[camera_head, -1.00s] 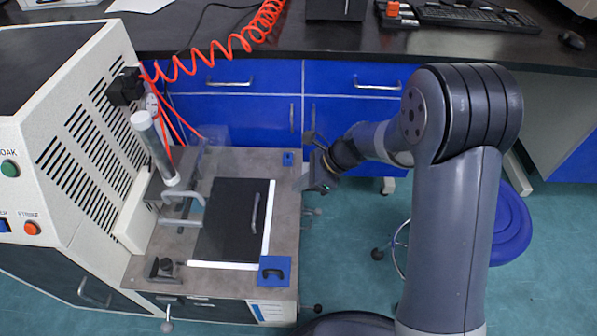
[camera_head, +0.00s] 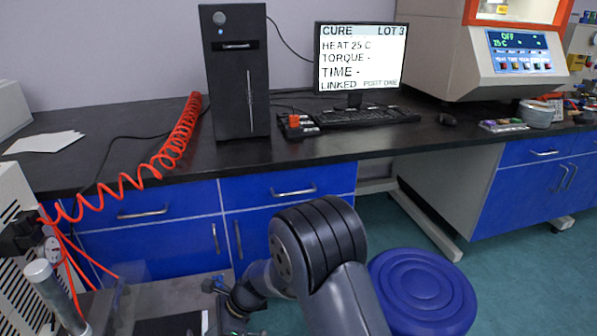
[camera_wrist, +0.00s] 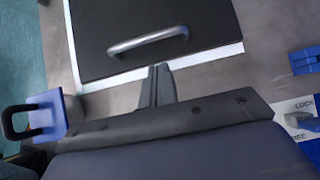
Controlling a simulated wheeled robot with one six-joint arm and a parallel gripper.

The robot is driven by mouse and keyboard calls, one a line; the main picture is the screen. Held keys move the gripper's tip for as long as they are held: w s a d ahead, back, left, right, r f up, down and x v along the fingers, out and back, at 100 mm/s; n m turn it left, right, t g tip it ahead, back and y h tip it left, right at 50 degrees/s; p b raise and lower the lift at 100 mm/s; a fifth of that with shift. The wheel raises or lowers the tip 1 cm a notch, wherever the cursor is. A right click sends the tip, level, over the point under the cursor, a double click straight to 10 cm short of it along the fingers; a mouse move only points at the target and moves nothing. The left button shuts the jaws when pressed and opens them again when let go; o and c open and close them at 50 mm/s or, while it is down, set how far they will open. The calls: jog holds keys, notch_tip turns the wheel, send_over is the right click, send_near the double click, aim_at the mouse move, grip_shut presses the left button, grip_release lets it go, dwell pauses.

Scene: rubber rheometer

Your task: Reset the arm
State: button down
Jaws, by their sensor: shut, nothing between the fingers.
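My arm reaches down and to the left in the head view, and my gripper (camera_head: 222,300) is low at the bottom, over the edge of the grey machine table. In the wrist view my gripper (camera_wrist: 158,75) shows its fingers together with nothing between them. Beyond the fingertips lies a black plate (camera_wrist: 200,22) with a metal handle (camera_wrist: 148,40) and a white border. A blue block with a dark handle (camera_wrist: 36,116) is at the left of that view, and a blue piece (camera_wrist: 305,60) is at the right.
The black bench (camera_head: 230,150) holds a computer tower (camera_head: 236,75), a monitor (camera_head: 360,55), a keyboard (camera_head: 365,116) and a rheometer (camera_head: 480,50). A red coiled hose (camera_head: 150,172) runs to the machine at left. A blue stool (camera_head: 425,290) stands close right of my arm.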

jog(key=a, duration=0.2)
jog(key=s+a+f, duration=0.1)
jog(key=a, duration=0.1)
jog(key=shift+f+b, duration=0.1)
jog(key=shift+b, duration=0.2)
jog(key=shift+d, duration=0.3)
jog(key=shift+w, duration=0.1)
